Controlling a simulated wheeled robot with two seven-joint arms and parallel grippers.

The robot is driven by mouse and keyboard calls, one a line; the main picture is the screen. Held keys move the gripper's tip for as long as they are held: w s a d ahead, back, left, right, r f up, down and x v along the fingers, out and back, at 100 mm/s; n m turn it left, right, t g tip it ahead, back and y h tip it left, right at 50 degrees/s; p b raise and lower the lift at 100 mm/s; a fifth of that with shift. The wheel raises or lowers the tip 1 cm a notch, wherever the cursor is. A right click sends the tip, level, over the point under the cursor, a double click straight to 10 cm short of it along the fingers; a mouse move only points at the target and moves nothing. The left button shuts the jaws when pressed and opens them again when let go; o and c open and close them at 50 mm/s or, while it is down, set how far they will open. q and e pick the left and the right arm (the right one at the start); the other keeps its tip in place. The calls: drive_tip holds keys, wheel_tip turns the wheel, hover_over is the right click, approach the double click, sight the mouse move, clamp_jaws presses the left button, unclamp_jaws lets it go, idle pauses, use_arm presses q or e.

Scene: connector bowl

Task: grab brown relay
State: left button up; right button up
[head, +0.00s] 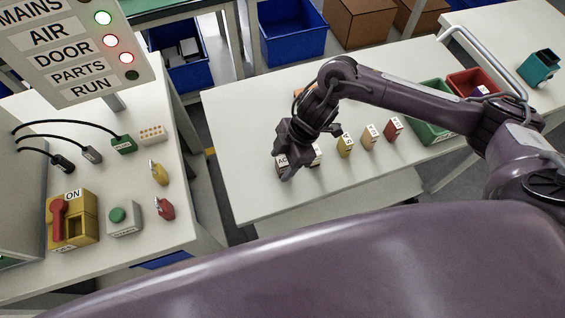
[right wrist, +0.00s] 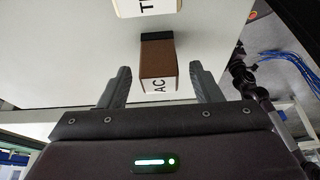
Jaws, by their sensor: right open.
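The brown relay (right wrist: 158,62), a block with a dark end and a white label starting "AC", shows in the right wrist view between the fingers of my right gripper (right wrist: 161,80). A gap shows on each side of it, so the fingers are open around it and not closed on it. In the head view the right gripper (head: 304,156) is low over the middle table and partly hides the relay (head: 281,161). My left gripper is not in view.
To the right stand a yellow block (head: 346,145), a tan block (head: 370,136) and a red block (head: 393,129), then a green bin (head: 432,126) and a red bin (head: 470,84). A cream block (right wrist: 148,6) is near the relay. The table's front left is clear.

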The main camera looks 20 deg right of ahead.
drive_tip(key=c, duration=1.1)
drive_tip(key=shift+o, duration=0.2)
drive_tip(key=shift+r, duration=0.15)
